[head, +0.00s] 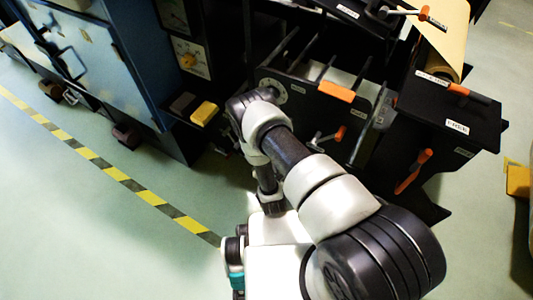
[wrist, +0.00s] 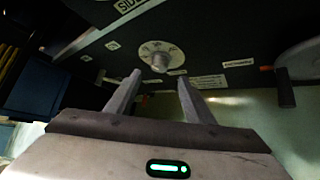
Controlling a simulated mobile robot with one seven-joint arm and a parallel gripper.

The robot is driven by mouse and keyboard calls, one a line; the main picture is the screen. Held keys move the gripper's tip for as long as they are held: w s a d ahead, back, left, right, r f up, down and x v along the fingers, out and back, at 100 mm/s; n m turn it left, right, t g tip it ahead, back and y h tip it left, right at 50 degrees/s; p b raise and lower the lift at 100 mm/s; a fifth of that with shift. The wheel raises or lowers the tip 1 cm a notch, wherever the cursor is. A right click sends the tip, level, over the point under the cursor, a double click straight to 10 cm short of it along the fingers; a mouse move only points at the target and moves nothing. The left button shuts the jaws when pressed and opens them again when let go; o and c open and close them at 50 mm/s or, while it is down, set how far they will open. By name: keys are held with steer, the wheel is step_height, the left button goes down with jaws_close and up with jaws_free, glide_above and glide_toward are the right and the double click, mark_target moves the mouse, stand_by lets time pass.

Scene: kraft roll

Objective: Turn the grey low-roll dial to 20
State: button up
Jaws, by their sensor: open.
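The low-roll dial shows in the wrist view as a pale round scale plate (wrist: 168,52) with a small grey knob (wrist: 159,63) at its middle, on a dark panel. The scale marks are too small to read, so its setting cannot be told. My gripper (wrist: 159,80) is open and empty, its two fingers pointing at the dial. The knob appears just beyond and between the fingertips, seemingly apart from them. In the head view the dial plate (head: 278,88) is partly hidden by my wrist, and the fingers cannot be made out.
A yellow block (head: 204,113) is near my wrist. Orange-ended handles (head: 413,172) and a kraft roll (head: 441,40) are at the right. In the wrist view a dark handle (wrist: 285,88) stands at the right.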

steer(key=v, duration=0.4)
steer(key=shift+p, duration=0.35)
steer(key=shift+r, duration=0.15)
